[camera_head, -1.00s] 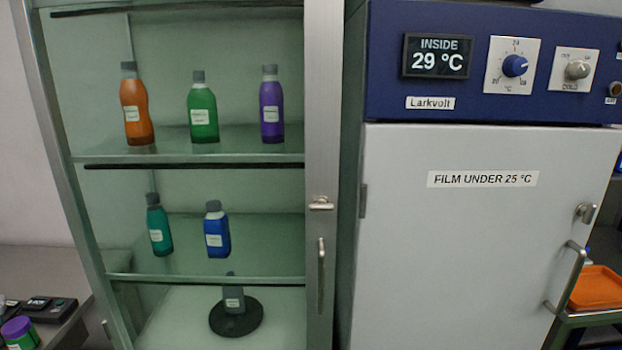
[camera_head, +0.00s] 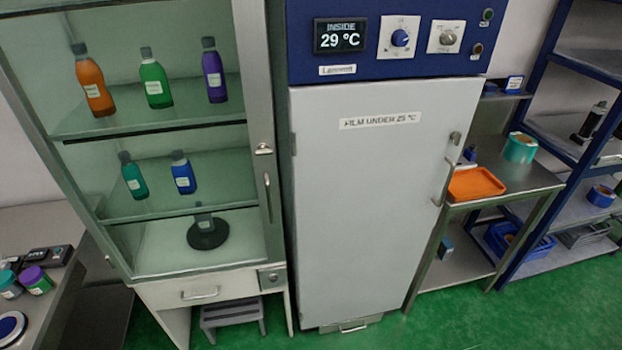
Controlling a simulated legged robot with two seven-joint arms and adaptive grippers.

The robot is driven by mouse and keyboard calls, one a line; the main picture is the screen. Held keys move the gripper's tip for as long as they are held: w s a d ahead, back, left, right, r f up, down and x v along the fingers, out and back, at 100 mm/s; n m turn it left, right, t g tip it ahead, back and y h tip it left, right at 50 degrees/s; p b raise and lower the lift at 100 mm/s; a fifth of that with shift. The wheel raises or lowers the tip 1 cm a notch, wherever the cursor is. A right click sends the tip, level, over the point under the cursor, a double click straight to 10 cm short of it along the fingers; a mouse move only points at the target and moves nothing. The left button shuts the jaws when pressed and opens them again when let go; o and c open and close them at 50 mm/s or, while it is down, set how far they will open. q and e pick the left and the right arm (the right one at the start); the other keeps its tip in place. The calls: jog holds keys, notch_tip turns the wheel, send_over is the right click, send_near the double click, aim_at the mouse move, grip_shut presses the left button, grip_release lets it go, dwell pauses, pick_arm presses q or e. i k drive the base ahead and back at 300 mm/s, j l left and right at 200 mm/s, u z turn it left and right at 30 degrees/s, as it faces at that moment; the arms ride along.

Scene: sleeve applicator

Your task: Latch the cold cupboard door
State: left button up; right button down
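The cold cupboard stands in the middle, with a blue control panel (camera_head: 390,40) on top. Its display (camera_head: 339,35) reads INSIDE 29 °C. Its tall grey door (camera_head: 365,200) looks closed or nearly closed; I cannot tell whether it is flush. The door carries a label (camera_head: 379,120) reading FILM UNDER 25 °C. A small metal latch (camera_head: 455,138) sits at the door's upper right edge, above a long bar handle (camera_head: 446,184). The latch's exact position is too small to tell. Neither of my grippers is in view.
A glass-fronted cabinet (camera_head: 270,130) with several bottles stands left of the cupboard. A steel table with an orange tray (camera_head: 476,183) and a blue shelf rack (camera_head: 540,150) stand to the right. Green floor (camera_head: 480,318) lies clear in front at the right.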

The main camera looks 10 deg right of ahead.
aim_at(456, 135)
jog(key=z, duration=1.3)
